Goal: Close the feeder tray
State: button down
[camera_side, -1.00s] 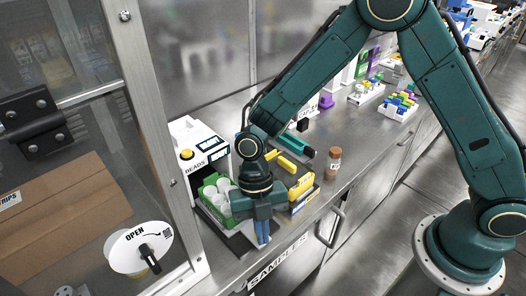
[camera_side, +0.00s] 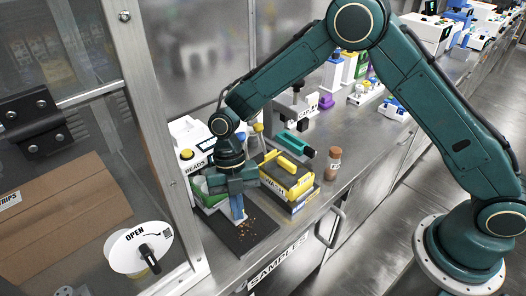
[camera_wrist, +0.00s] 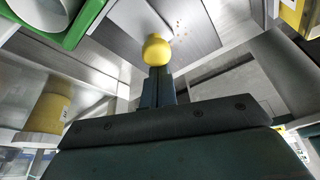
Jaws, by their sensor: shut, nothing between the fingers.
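The white feeder, labelled BEADS (camera_side: 190,158), stands against the wall at the left. A green tray (camera_side: 200,190) with a white cup shows at its front, largely hidden behind my gripper. The tray's green rim (camera_wrist: 78,28) and white cups are at upper left in the wrist view. My gripper (camera_side: 238,213) is shut and empty, pointing down in front of the tray. In the wrist view, a round yellow knob (camera_wrist: 156,50) is right at the tips of the gripper (camera_wrist: 157,75); I cannot tell whether they touch.
A dark plate (camera_side: 245,240) with scattered brown bits lies below my gripper. The yellow WASH box (camera_side: 285,178) stands close on the right, a corked brown vial (camera_side: 334,162) farther right. A metal frame post (camera_side: 165,170) rises at left.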

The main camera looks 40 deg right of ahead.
jog(key=shift+s+a+r, duration=0.1)
jog(key=shift+s+a, duration=0.2)
jog(key=shift+s, duration=0.3)
jog(key=shift+s+a+r, duration=0.15)
jog(key=shift+s+a, duration=0.2)
jog(key=shift+s, duration=0.3)
jog(key=shift+s+a+r, duration=0.15)
jog(key=shift+s+a, duration=0.15)
jog(key=shift+s, duration=0.3)
jog(key=v, duration=1)
jog(key=c, duration=1.3)
grip_release()
jog(key=shift+w+f, duration=0.1)
jog(key=shift+o, duration=1)
jog(key=shift+m, duration=0.5)
jog(key=r+m+t, duration=0.1)
jog(key=m, duration=0.7)
jog(key=w+r+m+t+h, duration=0.1)
jog(key=m, duration=0.7)
jog(key=d+r+m+t, duration=0.1)
jog(key=m, duration=0.8)
jog(key=shift+w+d+t+h, duration=0.15)
jog(key=shift+w+t+h, duration=0.15)
jog(key=shift+w+h, duration=0.1)
